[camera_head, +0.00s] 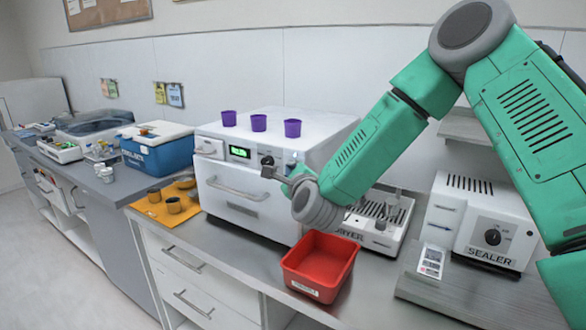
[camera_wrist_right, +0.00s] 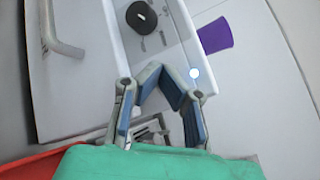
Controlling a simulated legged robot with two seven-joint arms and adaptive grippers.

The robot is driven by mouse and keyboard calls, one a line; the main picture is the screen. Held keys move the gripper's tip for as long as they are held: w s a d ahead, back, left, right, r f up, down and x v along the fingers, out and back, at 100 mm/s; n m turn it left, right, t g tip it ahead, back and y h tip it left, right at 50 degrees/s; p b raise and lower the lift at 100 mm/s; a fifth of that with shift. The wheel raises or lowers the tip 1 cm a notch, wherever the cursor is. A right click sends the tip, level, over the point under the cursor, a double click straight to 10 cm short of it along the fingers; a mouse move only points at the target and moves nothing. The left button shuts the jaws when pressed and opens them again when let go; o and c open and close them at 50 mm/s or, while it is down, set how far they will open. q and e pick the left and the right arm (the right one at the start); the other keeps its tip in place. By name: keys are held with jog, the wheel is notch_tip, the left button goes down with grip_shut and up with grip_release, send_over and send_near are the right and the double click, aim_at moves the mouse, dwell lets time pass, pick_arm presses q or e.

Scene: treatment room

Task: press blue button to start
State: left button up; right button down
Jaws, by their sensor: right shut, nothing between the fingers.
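A white oven-like machine (camera_head: 236,165) stands on the counter with a green display (camera_head: 240,152) and a black knob (camera_wrist_right: 141,17) on its front panel. A small round pale-blue lit button (camera_wrist_right: 194,73) shows in the right wrist view, just right of my fingertips. I cannot make the button out in the head view, where my gripper and arm cover that part of the panel. My right gripper (camera_head: 272,172) is shut and empty in front of the panel; it also shows in the wrist view (camera_wrist_right: 161,76). I cannot tell whether it touches. My left gripper is out of view.
Purple cups (camera_head: 259,123) stand on the machine. A red bin (camera_head: 318,262) sits below my right arm. A white sealer (camera_head: 478,222) is at right.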

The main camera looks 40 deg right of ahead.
jog(key=shift+s+a+b, duration=0.2)
jog(key=shift+a+b, duration=0.1)
jog(key=shift+a, duration=0.3)
jog(key=shift+s+a, duration=0.1)
jog(key=shift+a, duration=0.05)
jog(key=a, duration=0.1)
jog(key=s+a+b, duration=0.1)
jog(key=a, duration=0.1)
jog(key=s+a, duration=0.1)
jog(key=shift+a, duration=0.35)
dwell(0.8)
